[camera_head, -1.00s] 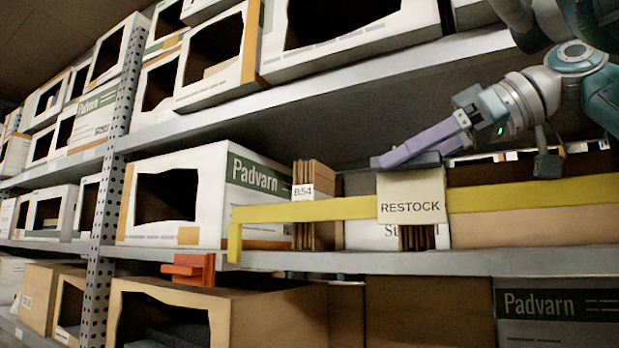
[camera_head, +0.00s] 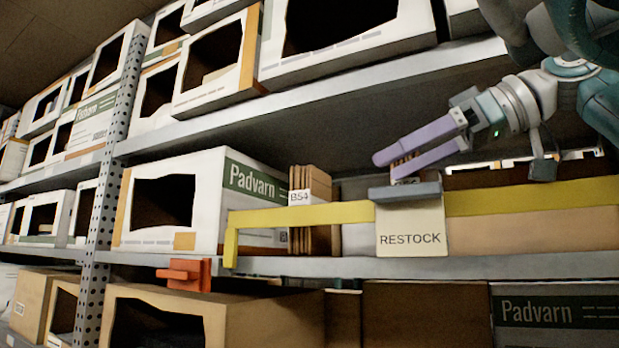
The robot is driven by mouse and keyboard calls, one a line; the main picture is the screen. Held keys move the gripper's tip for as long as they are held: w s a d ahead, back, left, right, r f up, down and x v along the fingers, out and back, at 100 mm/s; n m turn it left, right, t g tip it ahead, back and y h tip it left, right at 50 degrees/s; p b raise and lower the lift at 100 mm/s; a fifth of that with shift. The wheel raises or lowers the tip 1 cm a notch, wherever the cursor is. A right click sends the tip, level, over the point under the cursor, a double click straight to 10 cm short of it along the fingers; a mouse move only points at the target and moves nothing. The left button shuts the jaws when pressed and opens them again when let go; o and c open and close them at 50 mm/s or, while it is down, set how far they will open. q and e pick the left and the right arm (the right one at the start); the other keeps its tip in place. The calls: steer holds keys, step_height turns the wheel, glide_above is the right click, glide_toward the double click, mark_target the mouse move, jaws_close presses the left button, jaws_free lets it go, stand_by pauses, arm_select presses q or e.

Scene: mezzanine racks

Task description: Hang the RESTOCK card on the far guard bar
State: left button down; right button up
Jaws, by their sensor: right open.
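The RESTOCK card (camera_head: 411,230) is a cream card with a grey top piece (camera_head: 405,191). It sits at the yellow guard bar (camera_head: 300,215), with its face in front of the bar and the grey piece along the bar's upper edge. The card looks upright, and it covers the stretch of bar behind it. My right gripper (camera_head: 387,165), with lilac fingers, is open just above the grey piece. The fingers are spread and hold nothing; a small gap seems to separate them from the card. My left gripper is not in view.
Behind the bar stand a white Padvarn box (camera_head: 205,200) and upright brown cardboard with a B54 label (camera_head: 300,196). The upper shelf (camera_head: 320,95) runs above my right gripper.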

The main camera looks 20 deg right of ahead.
mark_target(404, 189)
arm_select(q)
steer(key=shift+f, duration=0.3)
arm_select(e)
steer(key=f, duration=0.3)
steer(key=shift+w+f+m+g, duration=0.3)
steer(key=shift+f+g, duration=0.05)
steer(key=shift+g, duration=0.05)
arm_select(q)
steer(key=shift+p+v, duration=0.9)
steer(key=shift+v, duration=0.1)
arm_select(e)
steer(key=a+r+v, duration=0.1)
steer(key=r+v, duration=0.1)
steer(key=v, duration=1)
steer(key=shift+r+t, duration=0.2)
steer(key=shift+t, duration=0.2)
